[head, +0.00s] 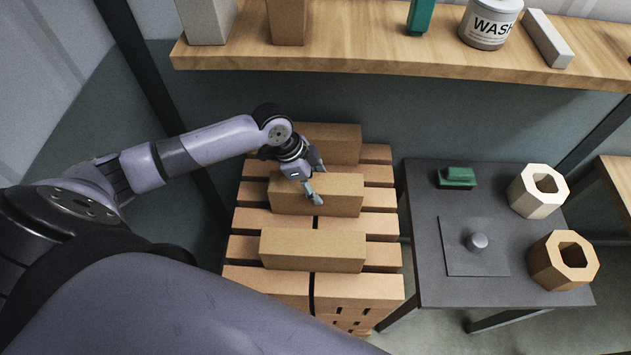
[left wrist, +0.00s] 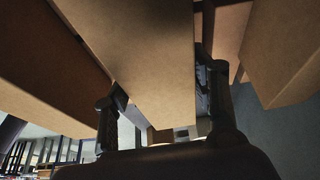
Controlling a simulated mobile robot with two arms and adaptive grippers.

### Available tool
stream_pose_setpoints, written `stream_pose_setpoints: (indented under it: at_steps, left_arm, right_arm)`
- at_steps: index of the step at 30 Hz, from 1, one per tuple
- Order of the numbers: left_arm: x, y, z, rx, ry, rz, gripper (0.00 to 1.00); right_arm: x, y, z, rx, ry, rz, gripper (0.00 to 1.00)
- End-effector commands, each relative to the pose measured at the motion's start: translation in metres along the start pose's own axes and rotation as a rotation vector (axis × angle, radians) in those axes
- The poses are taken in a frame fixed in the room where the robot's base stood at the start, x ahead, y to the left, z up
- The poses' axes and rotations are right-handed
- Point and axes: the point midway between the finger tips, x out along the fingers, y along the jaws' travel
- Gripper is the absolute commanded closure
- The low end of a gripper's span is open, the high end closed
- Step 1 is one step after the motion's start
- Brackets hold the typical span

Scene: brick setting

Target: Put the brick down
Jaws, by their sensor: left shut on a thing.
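Three long tan bricks lie crosswise over a stack of bricks (head: 260,280) in the head view. My left gripper (head: 318,183) is at the middle brick (head: 340,197) and is shut on it. In the left wrist view, the fingers of this gripper (left wrist: 162,95) stand on either side of the held brick (left wrist: 150,50). The held brick is close over the stack; I cannot tell whether it touches. The back brick (head: 340,143) and the front brick (head: 312,250) lie apart from it. My right gripper is not in view.
A wooden shelf (head: 360,58) with a white tub (head: 488,25) and blocks runs along the back wall. At right, a dark table (head: 430,230) holds a green block (head: 457,177), a round knob on a plate (head: 478,242) and two hollow octagonal blocks (head: 537,192).

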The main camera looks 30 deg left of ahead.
Motion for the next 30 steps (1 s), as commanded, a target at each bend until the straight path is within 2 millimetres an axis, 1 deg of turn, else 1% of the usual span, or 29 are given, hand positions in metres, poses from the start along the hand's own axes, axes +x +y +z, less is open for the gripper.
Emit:
stream_pose_setpoints:
  at_steps: [1,7,12,13,22,30]
  left_arm:
    - [0.0011,-0.0021,-0.0013,0.002,0.007,-0.006,1.00]
    - [-0.0011,-0.0020,-0.0022,0.002,0.007,-0.006,1.00]
    - [0.0016,-0.0018,-0.0011,0.002,0.007,-0.005,1.00]
    - [0.0040,-0.0002,0.0015,0.001,0.001,-0.001,0.46]
    - [0.0037,-0.0001,0.0013,0.001,0.001,-0.001,0.27]
    - [0.0033,-0.0002,0.0011,0.001,0.001,-0.001,0.27]
  right_arm:
    - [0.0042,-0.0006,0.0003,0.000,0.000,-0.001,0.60]
    - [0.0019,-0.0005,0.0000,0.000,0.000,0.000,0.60]
    - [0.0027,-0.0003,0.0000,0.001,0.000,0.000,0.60]
    - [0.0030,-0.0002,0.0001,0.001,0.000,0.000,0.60]
    - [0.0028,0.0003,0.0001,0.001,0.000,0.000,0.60]
    - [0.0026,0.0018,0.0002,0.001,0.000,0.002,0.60]
